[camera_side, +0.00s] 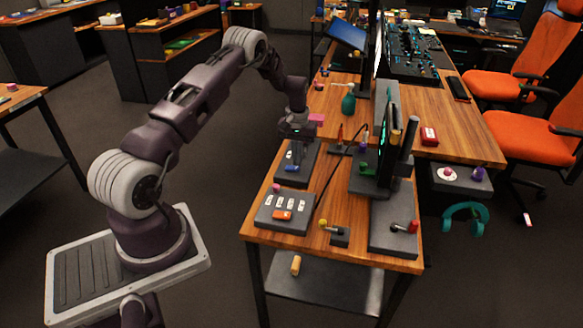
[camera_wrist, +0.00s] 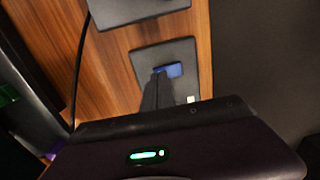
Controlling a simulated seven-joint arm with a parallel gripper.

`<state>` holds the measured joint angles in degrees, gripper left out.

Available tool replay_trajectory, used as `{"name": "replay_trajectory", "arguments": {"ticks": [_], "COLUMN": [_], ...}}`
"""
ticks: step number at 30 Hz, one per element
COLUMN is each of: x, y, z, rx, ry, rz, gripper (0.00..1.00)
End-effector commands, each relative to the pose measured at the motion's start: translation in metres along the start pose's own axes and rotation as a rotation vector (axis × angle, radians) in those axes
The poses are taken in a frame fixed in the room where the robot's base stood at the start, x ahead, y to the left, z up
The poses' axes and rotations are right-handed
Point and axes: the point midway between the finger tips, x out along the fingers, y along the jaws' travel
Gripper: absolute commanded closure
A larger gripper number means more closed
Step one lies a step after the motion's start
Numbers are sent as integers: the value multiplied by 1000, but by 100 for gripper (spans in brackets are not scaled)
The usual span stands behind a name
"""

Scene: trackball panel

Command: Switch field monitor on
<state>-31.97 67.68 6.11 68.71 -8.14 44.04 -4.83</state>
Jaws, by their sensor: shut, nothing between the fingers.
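My gripper (camera_side: 296,150) points down over a dark plate (camera_side: 308,172) on the near desk's left edge. Its fingers are shut and empty. A blue switch piece (camera_side: 292,168) is on that plate at the fingertips. In the wrist view, the dark fingers (camera_wrist: 158,82) reach to the blue piece (camera_wrist: 170,69) and overlap its left part; I cannot tell whether they touch. A small pale patch (camera_wrist: 191,99) is on the same plate (camera_wrist: 185,52). A thin upright screen (camera_side: 386,135) with green light stands edge-on to the right. No readable label shows which device is the field monitor.
A panel (camera_side: 262,222) with several white labels and an orange piece (camera_side: 282,215) lies nearer the front. A yellow-knobbed lever (camera_side: 330,226) and a red-knobbed lever (camera_side: 405,227) are to its right. A black cable (camera_side: 331,178) crosses the desk.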

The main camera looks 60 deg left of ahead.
Motion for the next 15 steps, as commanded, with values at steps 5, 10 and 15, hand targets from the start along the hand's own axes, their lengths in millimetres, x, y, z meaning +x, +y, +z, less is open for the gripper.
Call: {"name": "replay_trajectory", "arguments": {"ticks": [5, 10, 15], "x": [3, 6, 8], "y": [0, 0, 0], "z": [0, 0, 0], "rx": [0, 0, 0], "ry": [0, 0, 0], "rz": [0, 0, 0], "gripper": [100, 100, 100]}}
